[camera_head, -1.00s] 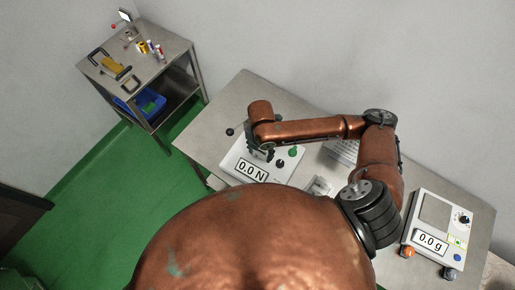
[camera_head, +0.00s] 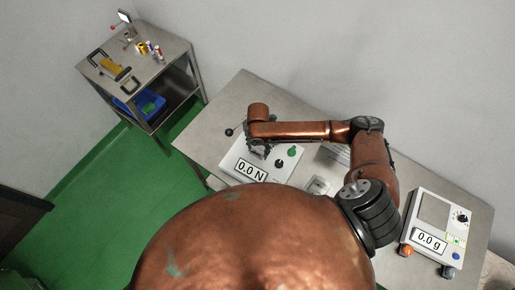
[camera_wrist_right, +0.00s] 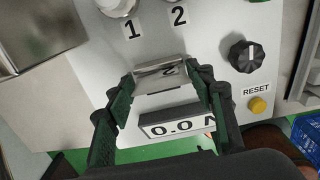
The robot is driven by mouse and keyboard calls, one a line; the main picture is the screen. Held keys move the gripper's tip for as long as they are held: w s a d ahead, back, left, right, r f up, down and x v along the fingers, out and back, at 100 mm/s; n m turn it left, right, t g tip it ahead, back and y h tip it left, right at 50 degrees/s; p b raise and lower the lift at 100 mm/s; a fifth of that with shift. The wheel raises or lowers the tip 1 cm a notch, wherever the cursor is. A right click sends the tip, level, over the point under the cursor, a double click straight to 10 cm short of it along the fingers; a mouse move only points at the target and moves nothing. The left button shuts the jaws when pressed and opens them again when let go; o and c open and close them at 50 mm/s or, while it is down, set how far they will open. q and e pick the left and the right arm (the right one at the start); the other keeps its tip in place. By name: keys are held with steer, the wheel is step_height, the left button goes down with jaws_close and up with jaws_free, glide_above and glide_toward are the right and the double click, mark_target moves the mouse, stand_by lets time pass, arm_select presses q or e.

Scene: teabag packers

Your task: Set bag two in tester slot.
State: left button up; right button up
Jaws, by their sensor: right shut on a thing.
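The tester (camera_head: 241,163) is a pale box on the table with a "0.0 N" display. In the right wrist view its panel (camera_wrist_right: 210,35) shows round fittings over the labels 1 and 2, a black knob (camera_wrist_right: 246,56) and a yellow RESET button (camera_wrist_right: 258,105). My right gripper (camera_head: 258,152) is over the tester. My left gripper is not in view.
A scale (camera_head: 435,211) reading "0.0 g" stands at the table's right end. A small pale item (camera_head: 318,186) lies between it and the tester. A side table (camera_head: 150,75) with tools and a blue bin (camera_head: 140,104) stands at the back left.

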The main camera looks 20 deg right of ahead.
mark_target(258, 148)
steer(key=shift+f, duration=0.1)
steer(key=o, duration=0.6)
step_height(258, 148, up, 12)
steer(key=shift+r, duration=0.15)
stand_by(0.4)
